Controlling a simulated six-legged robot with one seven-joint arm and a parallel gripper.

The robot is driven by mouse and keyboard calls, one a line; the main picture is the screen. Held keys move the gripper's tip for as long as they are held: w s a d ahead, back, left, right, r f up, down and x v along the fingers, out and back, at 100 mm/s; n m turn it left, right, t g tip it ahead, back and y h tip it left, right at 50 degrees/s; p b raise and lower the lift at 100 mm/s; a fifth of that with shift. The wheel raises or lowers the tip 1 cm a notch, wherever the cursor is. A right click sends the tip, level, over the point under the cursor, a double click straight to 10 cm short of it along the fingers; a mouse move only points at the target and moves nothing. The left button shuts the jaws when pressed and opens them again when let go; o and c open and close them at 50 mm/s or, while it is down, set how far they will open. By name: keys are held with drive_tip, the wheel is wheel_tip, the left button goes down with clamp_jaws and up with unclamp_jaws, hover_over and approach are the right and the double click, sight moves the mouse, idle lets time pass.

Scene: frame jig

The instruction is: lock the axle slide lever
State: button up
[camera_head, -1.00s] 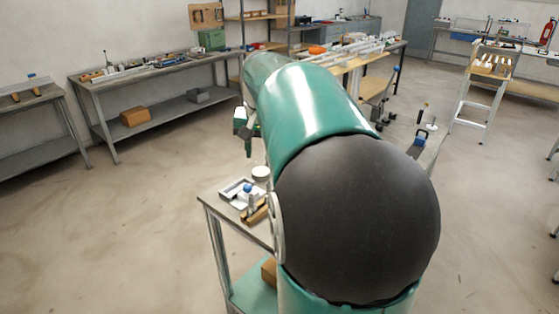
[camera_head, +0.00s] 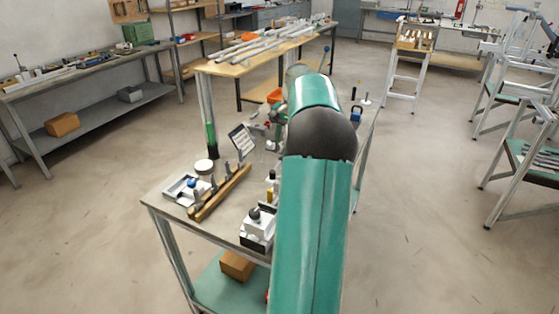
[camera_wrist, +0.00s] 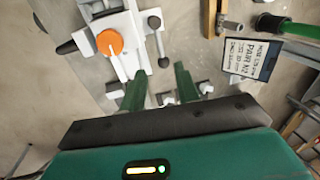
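In the wrist view, my gripper (camera_wrist: 160,88) has two green fingers standing apart with nothing between them. Beyond the fingertips is a white slide block (camera_wrist: 128,55) with a round orange knob (camera_wrist: 109,42) bearing a white line. A thin lever with a black ball end (camera_wrist: 163,62) lies along the block's right side, close to the fingertips and apart from them. Another black ball (camera_wrist: 66,47) ends a rod to the left. I cannot tell for sure which one is the axle slide lever. In the head view, my arm covers much of the jig.
A printed card (camera_wrist: 253,58) stands right of the fingers; it also shows in the head view (camera_head: 241,139). Open floor lies left and right.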

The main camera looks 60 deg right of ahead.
sight(278, 164)
drive_tip(key=f, duration=0.3)
drive_tip(key=w+f, duration=0.1)
drive_tip(key=f, duration=0.5)
drive_tip(key=shift+w+a, duration=0.15)
drive_tip(key=shift+w, duration=0.25)
drive_tip(key=shift+r, duration=0.1)
clamp_jaws()
